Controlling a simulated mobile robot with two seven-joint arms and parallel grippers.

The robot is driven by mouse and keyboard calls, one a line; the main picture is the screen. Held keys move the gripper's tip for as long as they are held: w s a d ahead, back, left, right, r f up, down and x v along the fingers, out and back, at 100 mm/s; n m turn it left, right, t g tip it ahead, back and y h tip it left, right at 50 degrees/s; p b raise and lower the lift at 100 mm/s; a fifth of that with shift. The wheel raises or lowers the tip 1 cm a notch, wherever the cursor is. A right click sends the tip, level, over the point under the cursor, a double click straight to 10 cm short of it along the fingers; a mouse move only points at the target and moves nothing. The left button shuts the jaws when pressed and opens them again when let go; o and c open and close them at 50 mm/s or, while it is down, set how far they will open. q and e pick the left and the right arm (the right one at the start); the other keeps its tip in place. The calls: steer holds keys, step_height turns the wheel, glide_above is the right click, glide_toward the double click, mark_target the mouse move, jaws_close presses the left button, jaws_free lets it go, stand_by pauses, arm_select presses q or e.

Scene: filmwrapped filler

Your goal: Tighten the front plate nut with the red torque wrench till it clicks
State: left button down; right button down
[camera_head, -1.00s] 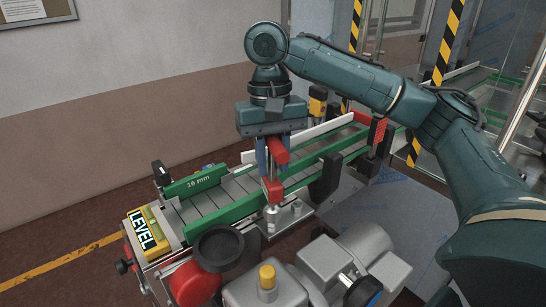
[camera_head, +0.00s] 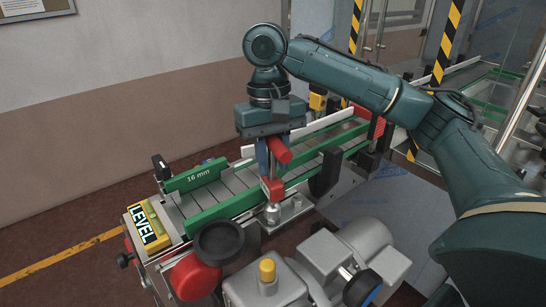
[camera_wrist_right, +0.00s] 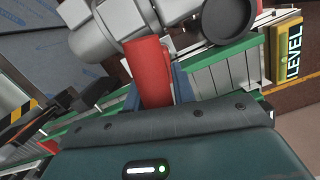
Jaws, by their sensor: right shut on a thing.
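The red torque wrench (camera_head: 278,151) stands over the conveyor's near side, its red grip up high and a red block below. Its metal socket end (camera_head: 272,212) sits down on a metal plate (camera_head: 291,209) beside the green rail. The front plate nut is hidden, apparently under the socket. My right gripper (camera_head: 273,156) points down from above and is shut on the wrench's red grip, a blue finger on either side. The red grip also shows between the fingers in the right wrist view (camera_wrist_right: 147,70). My left gripper is in neither view.
The conveyor with green rails (camera_head: 225,211) runs behind the wrench. A yellow LEVEL box (camera_head: 147,228) sits at its left end. A grey motor (camera_head: 350,248), a black round knob (camera_head: 219,243) and a yellow-capped grey housing (camera_head: 267,280) crowd the near side.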

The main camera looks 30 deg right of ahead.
steer(key=shift+f, duration=0.25)
stand_by(0.3)
steer(key=m, duration=0.2)
steer(key=shift+r+m, duration=0.2)
steer(key=shift+m, duration=0.2)
steer(key=shift+f, duration=0.1)
steer(key=n, duration=0.4)
steer(key=shift+r, duration=0.2)
steer(key=shift+f, duration=0.15)
stand_by(0.3)
